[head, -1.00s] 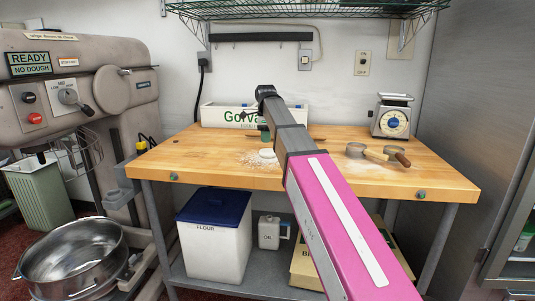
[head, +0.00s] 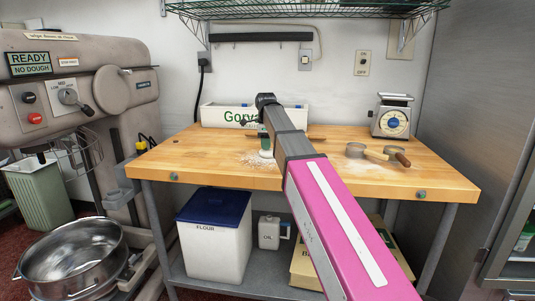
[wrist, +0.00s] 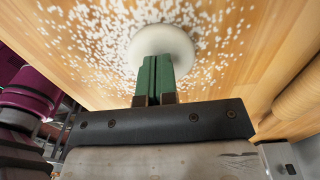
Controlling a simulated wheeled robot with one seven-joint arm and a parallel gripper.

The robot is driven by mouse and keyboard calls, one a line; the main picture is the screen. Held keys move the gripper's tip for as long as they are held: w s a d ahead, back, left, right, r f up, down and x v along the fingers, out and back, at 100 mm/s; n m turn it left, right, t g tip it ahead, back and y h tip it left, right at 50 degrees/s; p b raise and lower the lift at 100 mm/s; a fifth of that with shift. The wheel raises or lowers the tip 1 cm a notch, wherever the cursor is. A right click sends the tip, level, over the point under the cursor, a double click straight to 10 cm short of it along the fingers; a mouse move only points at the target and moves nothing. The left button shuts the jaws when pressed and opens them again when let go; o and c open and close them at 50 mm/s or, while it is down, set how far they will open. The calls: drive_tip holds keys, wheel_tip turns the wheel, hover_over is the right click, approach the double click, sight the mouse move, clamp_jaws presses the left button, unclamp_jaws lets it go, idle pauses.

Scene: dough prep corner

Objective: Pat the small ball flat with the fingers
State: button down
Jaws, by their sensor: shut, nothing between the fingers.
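The small dough ball (wrist: 165,43) is white and round in the wrist view. It lies on the wooden bench with flour specks around it. In the head view the ball (head: 266,154) is a small pale shape under my gripper, and part of it is hidden. My gripper (wrist: 156,62) has green fingers, shut together and empty. In the wrist view the fingertips overlap the ball's near edge. In the head view the gripper (head: 266,143) points down right above the ball. I cannot tell whether the tips press on it.
The wooden bench top (head: 210,150) is clear to the left. A white box (head: 225,114) stands at the back. A scale (head: 392,117) and handled tools (head: 376,154) are on the right. A wire shelf (head: 300,10) hangs above, and a mixer (head: 90,85) stands left.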

sight(268, 155)
drive_tip(key=shift+f, duration=0.5)
idle(1.7)
idle(0.7)
drive_tip(key=shift+r, duration=1.5)
drive_tip(key=shift+r, duration=0.1)
drive_tip(key=shift+s+d+r, duration=0.3)
drive_tip(key=shift+s+r, duration=0.2)
drive_tip(key=shift+r, duration=0.3)
drive_tip(key=shift+f, duration=0.2)
drive_tip(key=shift+f, duration=2.25)
